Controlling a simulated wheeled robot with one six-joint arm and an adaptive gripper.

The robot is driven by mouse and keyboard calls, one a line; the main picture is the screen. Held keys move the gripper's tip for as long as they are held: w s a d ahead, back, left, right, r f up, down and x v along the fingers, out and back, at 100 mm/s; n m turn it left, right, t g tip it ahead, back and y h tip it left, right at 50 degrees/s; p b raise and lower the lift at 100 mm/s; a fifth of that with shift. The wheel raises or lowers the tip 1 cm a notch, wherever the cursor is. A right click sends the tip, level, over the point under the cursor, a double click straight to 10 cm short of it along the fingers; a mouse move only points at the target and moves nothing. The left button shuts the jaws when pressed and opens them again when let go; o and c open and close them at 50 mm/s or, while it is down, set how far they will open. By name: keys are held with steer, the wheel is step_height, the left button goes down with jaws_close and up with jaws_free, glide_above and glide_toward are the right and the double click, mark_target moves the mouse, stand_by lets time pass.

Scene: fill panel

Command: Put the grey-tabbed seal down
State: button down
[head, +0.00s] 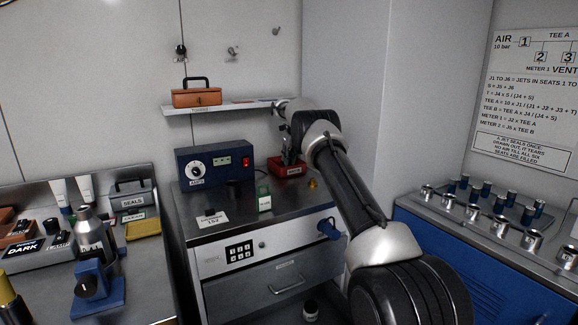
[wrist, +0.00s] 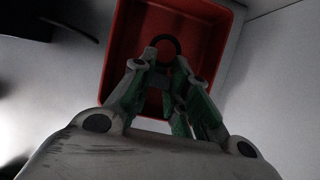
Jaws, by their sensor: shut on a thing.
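My gripper (wrist: 164,70) is shut on the seal, a dark ring (wrist: 166,40) that shows just beyond my fingertips in the wrist view. Its tab is mostly hidden between the fingers. The ring is over the inside of a red open tray (wrist: 118,50); I cannot tell whether it touches the tray floor. In the head view my gripper (head: 291,150) points down at the same red tray (head: 291,170) at the back of the steel cabinet, and the seal is too small to make out there.
A blue meter box (head: 215,166) stands left of the tray, with a green-and-white tag (head: 264,198) in front. A shelf (head: 225,106) with an orange toolbox (head: 196,97) hangs above. The cabinet top (head: 240,207) has bare room towards its front.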

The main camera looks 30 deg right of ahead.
mark_target(290, 163)
step_height(290, 163, down, 3)
steer(key=shift+r, duration=0.1)
steer(key=shift+w+d+f, duration=0.15)
steer(key=shift+f, duration=0.05)
steer(key=shift+f, duration=0.25)
steer(key=shift+f, duration=0.35)
steer(key=c, duration=1.4)
jaws_free()
steer(key=shift+s+f, duration=0.15)
steer(key=shift+s, duration=0.05)
steer(key=shift+o, duration=0.2)
steer(key=shift+f, duration=0.15)
